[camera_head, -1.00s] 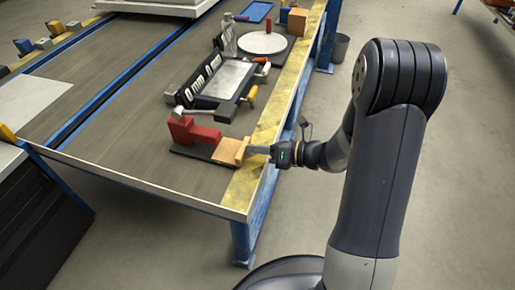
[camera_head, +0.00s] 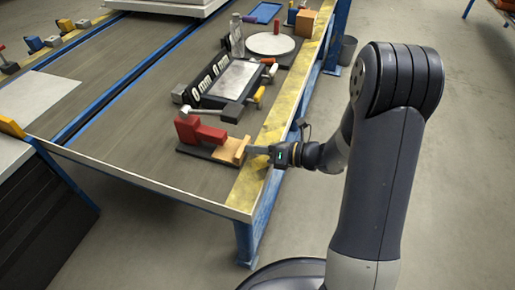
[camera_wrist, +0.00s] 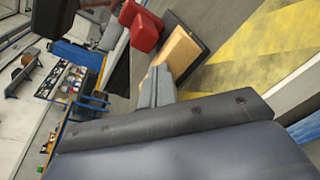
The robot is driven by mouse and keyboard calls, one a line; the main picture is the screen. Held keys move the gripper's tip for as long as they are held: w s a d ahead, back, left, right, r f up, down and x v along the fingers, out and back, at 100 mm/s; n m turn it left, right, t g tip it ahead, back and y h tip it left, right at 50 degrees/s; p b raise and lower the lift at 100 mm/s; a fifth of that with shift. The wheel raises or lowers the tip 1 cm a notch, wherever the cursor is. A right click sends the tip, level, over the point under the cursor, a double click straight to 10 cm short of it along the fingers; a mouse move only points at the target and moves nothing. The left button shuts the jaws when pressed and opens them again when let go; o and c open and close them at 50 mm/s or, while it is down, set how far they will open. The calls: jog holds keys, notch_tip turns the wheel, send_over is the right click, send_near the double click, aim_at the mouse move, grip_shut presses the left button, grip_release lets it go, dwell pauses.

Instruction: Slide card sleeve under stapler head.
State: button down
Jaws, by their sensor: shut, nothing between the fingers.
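The stapler (camera_head: 210,134) is red, with a tall block at its left and an arm reaching right. It stands on a dark base (camera_head: 192,152) near the table's right edge. The tan card sleeve (camera_head: 231,150) lies on the base at the stapler's right, its left part close to the red head; how far under it reaches is hidden. My gripper (camera_head: 250,151) is shut and empty, its tips at the sleeve's right end, seemingly touching.
A black frame with a light plate (camera_head: 236,80) and clamps lies behind the stapler. A white disc (camera_head: 270,43) and a bottle (camera_head: 237,36) stand farther back. A yellow-striped strip (camera_head: 246,189) runs along the table's right edge. The table left of the stapler is clear.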

jog(key=shift+w+a+f, duration=0.2)
jog(key=shift+w+a, duration=0.05)
jog(key=shift+a, duration=0.35)
jog(key=p+v, duration=0.4)
jog(key=v, duration=0.9)
jog(key=shift+d, duration=0.3)
jog(key=shift+a, duration=0.1)
jog(key=b+x, duration=0.3)
jog(key=x, duration=0.8)
jog(key=shift+a+f+b, duration=0.1)
jog(key=shift+a+b, duration=0.15)
jog(key=shift+b, duration=0.05)
jog(key=shift+x, duration=0.8)
